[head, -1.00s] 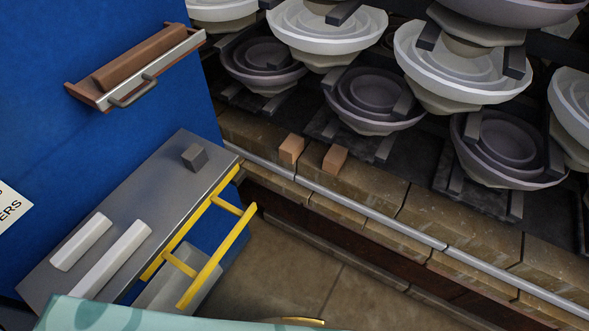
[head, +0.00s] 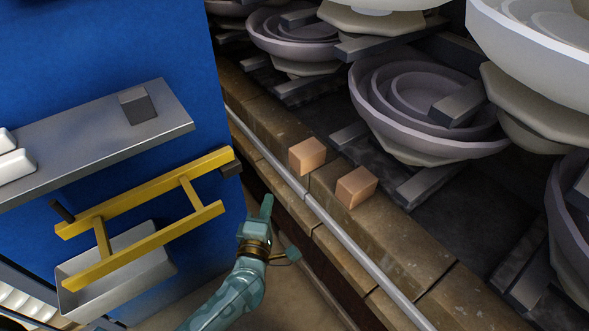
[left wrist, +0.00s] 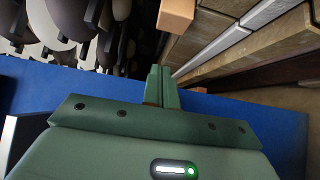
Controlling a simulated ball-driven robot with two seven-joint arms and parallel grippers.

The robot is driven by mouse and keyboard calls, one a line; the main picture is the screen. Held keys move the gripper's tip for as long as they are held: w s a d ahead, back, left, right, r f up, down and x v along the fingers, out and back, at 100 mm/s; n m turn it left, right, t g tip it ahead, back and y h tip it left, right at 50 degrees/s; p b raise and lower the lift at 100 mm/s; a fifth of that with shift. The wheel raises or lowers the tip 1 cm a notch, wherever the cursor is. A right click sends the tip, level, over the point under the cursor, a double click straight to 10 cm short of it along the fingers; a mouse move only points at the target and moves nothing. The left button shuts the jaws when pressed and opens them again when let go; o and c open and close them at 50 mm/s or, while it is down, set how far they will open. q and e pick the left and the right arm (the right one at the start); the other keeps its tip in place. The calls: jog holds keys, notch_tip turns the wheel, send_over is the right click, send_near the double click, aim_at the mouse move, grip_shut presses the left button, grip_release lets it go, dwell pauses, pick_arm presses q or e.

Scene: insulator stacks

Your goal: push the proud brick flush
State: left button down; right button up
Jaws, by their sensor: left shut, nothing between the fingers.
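Two small orange-tan bricks sit on the brick ledge (head: 430,262), a left one (head: 307,155) and a right one (head: 356,187). They stand a short gap apart, near the metal rail along the ledge's front. I cannot tell for sure which one sits proud. My left gripper (head: 267,206) is shut and empty, in front of the rail and lower left of both bricks, touching neither. In the left wrist view, its closed fingers (left wrist: 162,86) point toward the ledge, and one orange brick (left wrist: 176,14) shows at the top edge, partly cut off. My right gripper is out of view.
Grey and white insulator bowls (head: 425,105) hang over the ledge behind the bricks. A blue cabinet at left carries a grey shelf (head: 90,135) with a dark block, a yellow rack (head: 150,205) and a metal bin (head: 120,268). The metal rail (head: 330,220) runs along the ledge.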

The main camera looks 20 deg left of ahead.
aim_at(301, 165)
pick_arm(q)
jog(key=w+b, duration=0.1)
jog(key=w, duration=0.3)
jog(key=w+b, duration=0.1)
jog(key=w, duration=0.3)
jog(key=w+d+b, duration=0.1)
jog(key=w, duration=0.3)
jog(key=shift+w+f, duration=0.15)
jog(key=shift+f, duration=0.1)
jog(key=shift+w+d+r+b, duration=0.1)
jog(key=shift+w+d+b, duration=0.15)
jog(key=shift+w+b, duration=0.05)
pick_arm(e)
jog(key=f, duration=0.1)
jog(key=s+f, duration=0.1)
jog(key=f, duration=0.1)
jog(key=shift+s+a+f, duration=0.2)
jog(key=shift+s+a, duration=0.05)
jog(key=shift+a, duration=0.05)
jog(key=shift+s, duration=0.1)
pick_arm(q)
jog(key=w+d, duration=0.2)
jog(key=w, duration=0.1)
jog(key=shift+d+b, duration=0.2)
jog(key=shift+b, duration=0.1)
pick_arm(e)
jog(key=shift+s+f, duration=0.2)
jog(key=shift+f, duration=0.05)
